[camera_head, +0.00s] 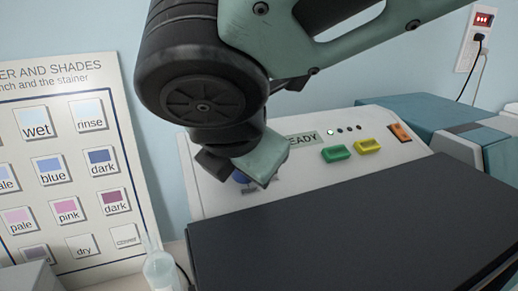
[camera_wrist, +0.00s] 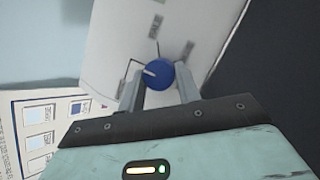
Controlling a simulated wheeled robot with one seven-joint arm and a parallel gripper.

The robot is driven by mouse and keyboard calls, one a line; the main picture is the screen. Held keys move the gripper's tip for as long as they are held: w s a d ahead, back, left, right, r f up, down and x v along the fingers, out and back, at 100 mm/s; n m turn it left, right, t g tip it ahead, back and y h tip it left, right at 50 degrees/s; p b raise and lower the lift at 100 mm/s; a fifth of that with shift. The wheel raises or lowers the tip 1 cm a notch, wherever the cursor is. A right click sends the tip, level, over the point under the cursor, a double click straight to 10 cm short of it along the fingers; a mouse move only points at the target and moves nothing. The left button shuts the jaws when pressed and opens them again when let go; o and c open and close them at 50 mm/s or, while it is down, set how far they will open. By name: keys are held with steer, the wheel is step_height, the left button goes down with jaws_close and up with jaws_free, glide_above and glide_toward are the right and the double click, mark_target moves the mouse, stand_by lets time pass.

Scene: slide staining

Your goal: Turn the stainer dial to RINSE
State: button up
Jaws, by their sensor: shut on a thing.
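The stainer (camera_head: 195,180) is a white machine with a sloped control panel and a dark lid. Its round blue dial (camera_wrist: 158,74) sits between the two fingers of my gripper (camera_wrist: 157,80) in the wrist view, and the gripper is shut on it. The dial's white mark points to the left, slightly upward. Small grey labels (camera_wrist: 156,26) stand around the dial on the panel, too blurred to read. In the head view only a sliver of the blue dial (camera_head: 240,176) shows; my gripper (camera_head: 250,180) hides the rest and its labels.
The stainer's display (camera_head: 302,138) reads READY beside a lit green lamp. Green (camera_head: 336,154), yellow (camera_head: 367,146) and orange (camera_head: 400,132) controls lie to its right. A shade chart (camera_head: 75,160) stands at left, with a clear bottle (camera_head: 161,270) in front. A wall socket (camera_head: 474,45) is at top right.

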steer(key=o, duration=1)
steer(key=shift+c, duration=0.2)
steer(key=b+v, duration=0.3)
steer(key=v, duration=1.4)
steer(key=shift+s, duration=0.2)
steer(key=shift+r, duration=0.15)
